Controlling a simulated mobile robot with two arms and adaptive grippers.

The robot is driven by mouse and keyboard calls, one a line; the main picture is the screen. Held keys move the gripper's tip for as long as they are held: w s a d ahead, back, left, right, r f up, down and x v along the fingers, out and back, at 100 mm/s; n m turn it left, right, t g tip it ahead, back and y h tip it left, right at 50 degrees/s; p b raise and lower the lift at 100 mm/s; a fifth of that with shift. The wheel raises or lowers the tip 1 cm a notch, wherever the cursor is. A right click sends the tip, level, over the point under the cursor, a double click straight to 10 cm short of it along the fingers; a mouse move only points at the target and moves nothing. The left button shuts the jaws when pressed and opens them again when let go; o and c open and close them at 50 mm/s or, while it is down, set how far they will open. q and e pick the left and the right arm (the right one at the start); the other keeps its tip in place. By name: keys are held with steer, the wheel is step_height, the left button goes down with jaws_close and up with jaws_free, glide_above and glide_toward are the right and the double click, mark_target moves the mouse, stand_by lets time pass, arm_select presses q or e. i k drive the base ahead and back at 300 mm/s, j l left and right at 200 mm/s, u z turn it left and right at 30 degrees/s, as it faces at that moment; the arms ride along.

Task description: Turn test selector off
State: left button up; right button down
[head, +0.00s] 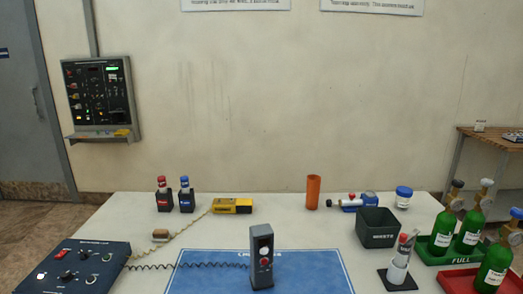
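A dark blue control box (40,262) lies on the table's left front corner. Its sloped top carries white lettering, dark knobs, a red part and small white marks. A grey and black wall panel (101,95) hangs at the back left, with small switches, coloured parts and a lit green display. The lettering on both is too small to read, so I cannot tell which control is the test selector or how it is set. Neither of my grippers is in the head view.
The white table (290,218) holds a blue mat (210,279) with an upright grey handheld device (262,257), a yellow tool (232,205), an orange cylinder (313,192) and a dark bin (377,229). Green bottles (444,229) stand at right. A coiled cord runs from the blue box.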

mark_target(84, 256)
steer(key=u, duration=1.3)
